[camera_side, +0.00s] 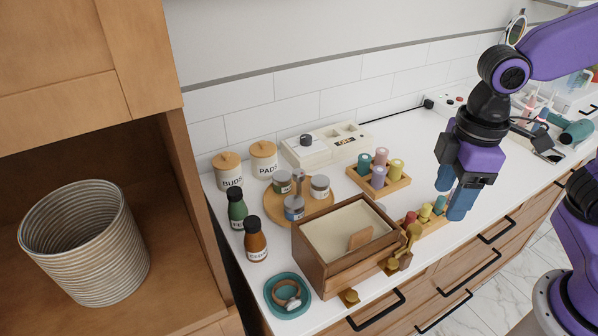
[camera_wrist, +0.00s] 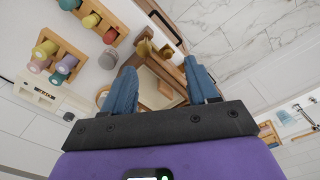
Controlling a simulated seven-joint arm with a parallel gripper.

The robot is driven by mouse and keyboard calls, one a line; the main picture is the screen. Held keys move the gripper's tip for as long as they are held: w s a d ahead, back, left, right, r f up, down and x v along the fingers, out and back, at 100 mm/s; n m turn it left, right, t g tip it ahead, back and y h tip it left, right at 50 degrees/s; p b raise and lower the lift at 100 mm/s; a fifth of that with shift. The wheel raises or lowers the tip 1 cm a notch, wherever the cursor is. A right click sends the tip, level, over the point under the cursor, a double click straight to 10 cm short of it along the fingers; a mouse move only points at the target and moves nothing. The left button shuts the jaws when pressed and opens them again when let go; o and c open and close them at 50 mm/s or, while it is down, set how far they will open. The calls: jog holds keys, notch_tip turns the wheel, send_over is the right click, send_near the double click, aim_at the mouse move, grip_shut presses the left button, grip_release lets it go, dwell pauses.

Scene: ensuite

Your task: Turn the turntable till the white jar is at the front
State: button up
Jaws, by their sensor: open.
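The turntable (camera_side: 318,215) is a round wooden tray on the white counter, behind the wooden box. My gripper (camera_side: 453,196) is open and empty, pointing down above the counter's front edge, well right of the turntable. In the wrist view its blue fingers (camera_wrist: 158,72) are apart and hide most of the turntable.
The open wooden box (camera_side: 310,248) with brass handles stands in front of the turntable. Two labelled canisters (camera_side: 228,172), green and amber bottles (camera_side: 256,240), and a peg rack (camera_side: 392,185) surround it. A smaller rack (camera_side: 432,222) lies between the box and my gripper.

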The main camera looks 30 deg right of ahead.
jog(key=w+a+r+m, duration=0.15)
jog(key=w+a, duration=0.25)
jog(key=w, duration=0.4)
jog(key=w+a+r+m, duration=0.15)
jog(key=w+a, duration=0.25)
jog(key=w, duration=0.4)
jog(key=m, duration=0.1)
send_near(299, 172)
notch_tip(299, 172, down, 9)
jog(key=shift+w+a+r, duration=0.1)
jog(key=shift+r, duration=0.05)
grip_shut()
